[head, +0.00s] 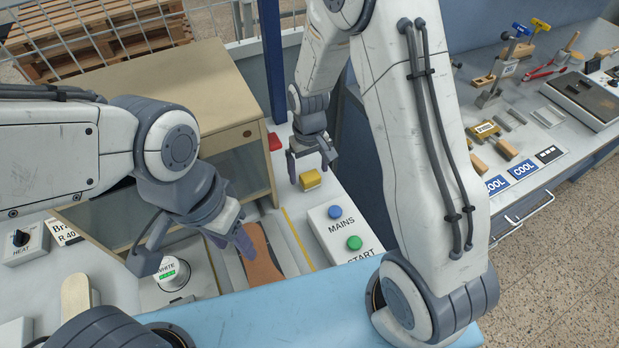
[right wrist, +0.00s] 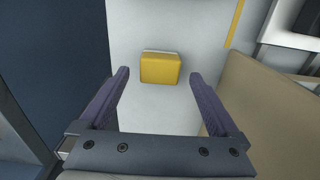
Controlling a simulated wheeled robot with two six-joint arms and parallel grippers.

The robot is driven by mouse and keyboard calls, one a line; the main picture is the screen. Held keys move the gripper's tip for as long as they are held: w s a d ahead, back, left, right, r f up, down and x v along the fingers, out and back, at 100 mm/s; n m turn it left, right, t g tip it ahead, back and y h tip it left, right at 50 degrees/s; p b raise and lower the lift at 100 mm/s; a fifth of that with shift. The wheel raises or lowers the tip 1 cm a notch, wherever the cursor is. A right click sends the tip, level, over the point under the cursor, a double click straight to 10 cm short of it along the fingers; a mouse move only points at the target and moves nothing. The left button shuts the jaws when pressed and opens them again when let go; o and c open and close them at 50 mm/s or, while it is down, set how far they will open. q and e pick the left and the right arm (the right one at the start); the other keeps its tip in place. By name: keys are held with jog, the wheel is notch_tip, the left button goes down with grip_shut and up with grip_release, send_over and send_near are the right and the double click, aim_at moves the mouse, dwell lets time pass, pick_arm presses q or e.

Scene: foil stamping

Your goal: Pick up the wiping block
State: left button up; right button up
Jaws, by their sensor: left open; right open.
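The wiping block, a small yellow block with a pale edge, lies on the white bench top in the head view (head: 310,180) and in the right wrist view (right wrist: 160,69). My right gripper (head: 311,166) is open and points down over the block. In the right wrist view its fingers (right wrist: 160,88) stand wide on either side of the block's line, and the block shows beyond the tips, apart from them. My left gripper (head: 197,248) is open and empty above the bench, near a brown leather piece (head: 260,256).
A box with MAINS and START buttons (head: 335,232) stands near the block. A beige cabinet (head: 195,85) rises to the left, with a red item (head: 274,141) beside it. A tool bench (head: 480,110) is at right.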

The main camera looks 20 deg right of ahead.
jog(key=shift+f, duration=1.4)
jog(key=c, duration=1.4)
jog(key=shift+c, duration=0.2)
jog(key=shift+r, duration=0.15)
jog(key=shift+r+p, duration=0.55)
jog(key=shift+p, duration=0.15)
notch_tip(320, 180, up, 4)
jog(key=p, duration=0.3)
jog(key=shift+f, duration=0.2)
jog(key=s+d+r+p, duration=0.1)
jog(key=s+r, duration=0.1)
jog(key=s, duration=0.1)
jog(key=s+d+r+p, duration=0.1)
jog(key=s+r+p, duration=0.1)
jog(key=s, duration=0.2)
jog(key=s+d+r+p, duration=0.1)
jog(key=s+d+r, duration=0.1)
jog(key=s, duration=0.2)
jog(key=shift+s+p, duration=0.1)
jog(key=shift+p, duration=0.2)
